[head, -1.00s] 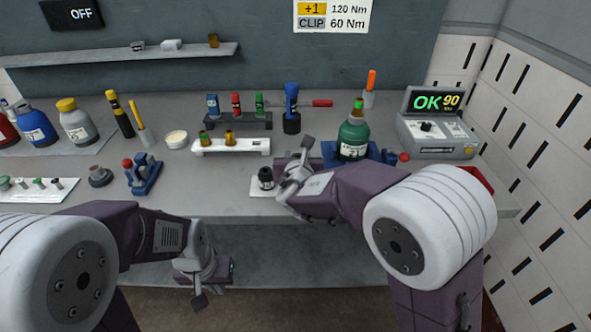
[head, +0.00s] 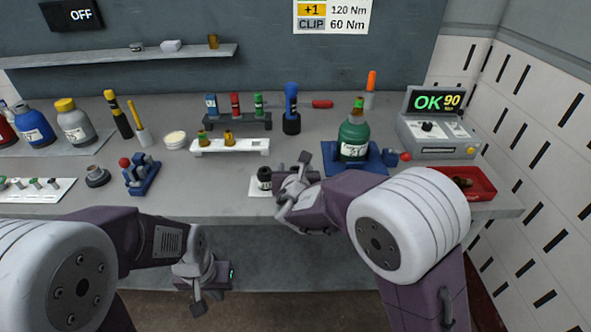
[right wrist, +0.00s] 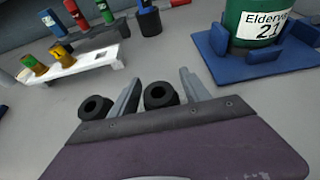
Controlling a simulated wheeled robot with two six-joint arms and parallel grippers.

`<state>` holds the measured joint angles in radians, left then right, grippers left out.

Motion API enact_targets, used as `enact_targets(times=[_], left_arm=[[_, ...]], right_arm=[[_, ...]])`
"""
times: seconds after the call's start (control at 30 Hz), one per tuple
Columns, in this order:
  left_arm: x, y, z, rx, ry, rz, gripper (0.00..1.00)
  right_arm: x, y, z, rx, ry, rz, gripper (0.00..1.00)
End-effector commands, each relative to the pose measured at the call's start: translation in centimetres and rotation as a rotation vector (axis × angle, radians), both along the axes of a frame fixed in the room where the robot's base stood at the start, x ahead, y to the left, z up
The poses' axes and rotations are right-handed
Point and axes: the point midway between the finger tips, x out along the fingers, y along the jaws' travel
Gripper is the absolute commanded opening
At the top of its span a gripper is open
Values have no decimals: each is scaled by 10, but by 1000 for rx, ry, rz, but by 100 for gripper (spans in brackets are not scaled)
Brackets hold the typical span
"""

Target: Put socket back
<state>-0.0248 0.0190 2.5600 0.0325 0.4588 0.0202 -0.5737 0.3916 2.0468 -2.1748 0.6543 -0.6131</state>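Two black hollow sockets stand side by side at the table's front middle. In the right wrist view one socket (right wrist: 160,95) is between the fingers of my right gripper (right wrist: 158,92), with a small gap showing at its right. The other socket (right wrist: 95,107) is outside, left of the left finger.
A green bottle (head: 354,138) stands in a blue holder right of my right gripper. A white rack (head: 232,147) with amber pieces is behind it. A red tray (head: 468,186) is at right; a white strip (head: 35,193) with several small fittings is at left.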

Motion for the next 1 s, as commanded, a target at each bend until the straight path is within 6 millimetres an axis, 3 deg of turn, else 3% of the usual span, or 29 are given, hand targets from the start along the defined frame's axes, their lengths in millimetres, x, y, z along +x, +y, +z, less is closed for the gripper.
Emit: enact_targets(times=[0.3,0.8,1.0], left_arm=[[0,0,9,0,0,0,0],[0,0,17,0,0,0,0],[0,0,19,0,0,0,0]], right_arm=[[0,0,8,-1,0,0,54],[-96,1,45,0,-1,3,54],[-111,0,50,0,0,0,54]])
